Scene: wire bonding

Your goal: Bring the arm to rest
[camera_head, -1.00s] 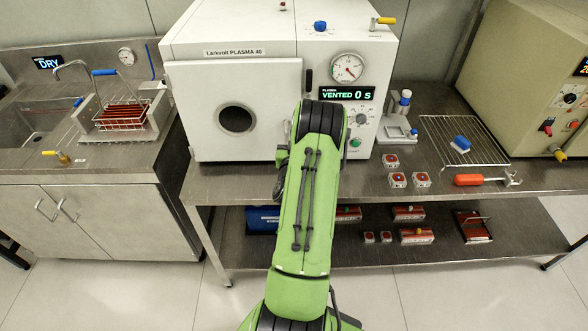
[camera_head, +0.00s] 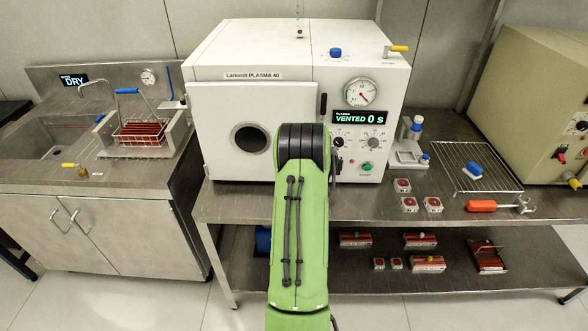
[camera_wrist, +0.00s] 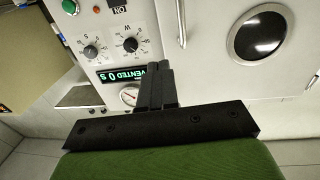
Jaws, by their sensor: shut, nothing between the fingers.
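My green arm rises in the middle of the head view, in front of the white plasma machine (camera_head: 300,60); my gripper is hidden behind the arm there. In the wrist view my gripper (camera_wrist: 160,85) shows as dark fingers set close together, shut and empty. Behind it lie the plasma machine's front panel (camera_wrist: 110,25), with knobs, a gauge and a display reading VENTED 0 s, and its door with a round window (camera_wrist: 258,35). The door looks closed.
The machine stands on a steel bench (camera_head: 235,205). To its right are small red-and-white boxes (camera_head: 409,204), a wire rack (camera_head: 500,180) and an orange-handled tool (camera_head: 482,206). A sink unit with a wire basket (camera_head: 140,132) is at left. Floor is clear between them.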

